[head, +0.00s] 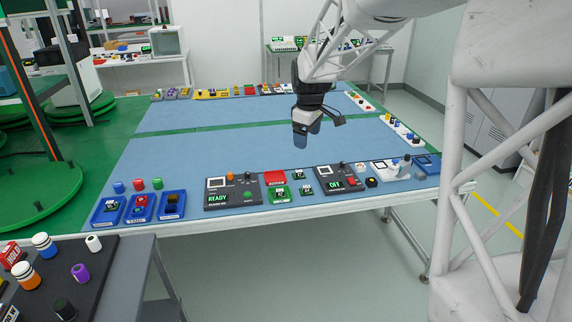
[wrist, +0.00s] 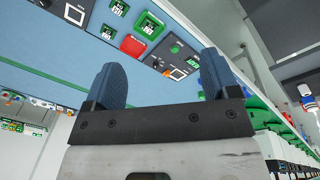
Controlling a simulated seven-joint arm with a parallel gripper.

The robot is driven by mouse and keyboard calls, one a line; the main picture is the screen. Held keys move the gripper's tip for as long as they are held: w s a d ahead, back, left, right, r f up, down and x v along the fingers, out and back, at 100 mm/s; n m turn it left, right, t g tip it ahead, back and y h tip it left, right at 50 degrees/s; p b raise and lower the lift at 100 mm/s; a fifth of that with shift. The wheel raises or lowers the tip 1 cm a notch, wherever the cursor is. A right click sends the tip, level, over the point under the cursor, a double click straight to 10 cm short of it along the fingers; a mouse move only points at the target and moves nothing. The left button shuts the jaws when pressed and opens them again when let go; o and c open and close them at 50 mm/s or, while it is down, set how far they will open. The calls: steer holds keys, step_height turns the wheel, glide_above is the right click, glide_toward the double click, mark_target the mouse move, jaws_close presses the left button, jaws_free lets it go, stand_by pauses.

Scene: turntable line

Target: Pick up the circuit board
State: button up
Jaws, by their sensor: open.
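A green board (head: 280,193) with a dark chip-like part lies at the table's front edge, between two black control boxes. Smaller green-and-black pieces (head: 299,175) and (head: 307,188) lie to its right. I cannot tell for sure which of these is the circuit board. The green board also shows at the top of the wrist view (wrist: 149,25). My gripper (head: 307,134) hangs above the blue table surface, behind and above these pieces, apart from them. In the wrist view its two blue fingers (wrist: 162,72) are spread with nothing between them.
A black READY box (head: 232,193) stands left, an OFF box (head: 338,180) right, and a red block (head: 275,177) just behind the green board. Blue trays (head: 108,210) line the front left. The middle of the blue table (head: 220,155) is clear.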

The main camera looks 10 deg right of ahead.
steer(key=w+d+f+n, duration=0.1)
steer(key=w+f+n, duration=0.1)
steer(key=w+f, duration=0.45)
steer(key=w+d+f+n, duration=0.2)
steer(key=w+f, duration=0.2)
steer(key=w, duration=0.6)
steer(key=n+g, duration=0.1)
steer(key=n, duration=0.3)
glide_above(299, 171)
steer(key=f, duration=1.5)
steer(key=shift+s+f, duration=0.2)
steer(key=shift+f, duration=0.05)
steer(key=shift+w+f, duration=0.25)
steer(key=shift+f, duration=0.1)
steer(key=shift+f, duration=1.25)
steer(key=shift+f, duration=2.65)
